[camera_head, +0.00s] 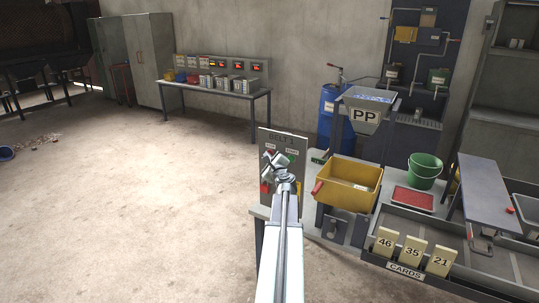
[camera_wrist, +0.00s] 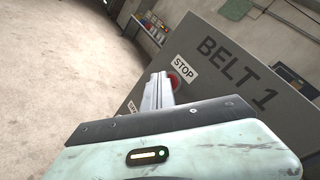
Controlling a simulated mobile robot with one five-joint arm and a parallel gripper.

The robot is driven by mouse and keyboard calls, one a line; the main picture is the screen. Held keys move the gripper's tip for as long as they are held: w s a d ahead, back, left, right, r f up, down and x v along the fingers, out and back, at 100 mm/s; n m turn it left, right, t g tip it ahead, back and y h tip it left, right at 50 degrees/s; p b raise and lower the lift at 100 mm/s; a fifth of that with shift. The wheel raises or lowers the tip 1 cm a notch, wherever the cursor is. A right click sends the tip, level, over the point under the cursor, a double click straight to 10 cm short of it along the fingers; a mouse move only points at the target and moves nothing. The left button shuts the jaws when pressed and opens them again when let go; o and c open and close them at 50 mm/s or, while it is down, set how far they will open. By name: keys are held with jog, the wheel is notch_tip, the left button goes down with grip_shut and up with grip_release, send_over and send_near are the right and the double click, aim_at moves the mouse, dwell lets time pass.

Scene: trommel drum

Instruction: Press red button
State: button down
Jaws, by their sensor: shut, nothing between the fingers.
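The grey BELT 1 panel (camera_head: 283,138) stands in the middle of the head view, with STOP and START labels. In the wrist view, the panel (camera_wrist: 224,62) fills the right side. A round red button (camera_wrist: 179,82) sits just below the STOP label (camera_wrist: 184,68), partly hidden by my fingers. My gripper (camera_head: 272,158) is shut and empty in front of the panel, and its fingers (camera_wrist: 158,78) overlap the button's left edge in the wrist view. I cannot tell whether they touch it. In the head view my gripper hides the button area.
A small red part (camera_head: 265,187) shows lower on the panel's left. A yellow bin (camera_head: 347,190) stands right of my arm, with a red tray (camera_head: 413,200) and green bucket (camera_head: 425,170) beyond. The floor on the left is mostly clear.

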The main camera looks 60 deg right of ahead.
jog(key=shift+a, duration=0.85)
jog(key=a, duration=0.5)
dwell(0.6)
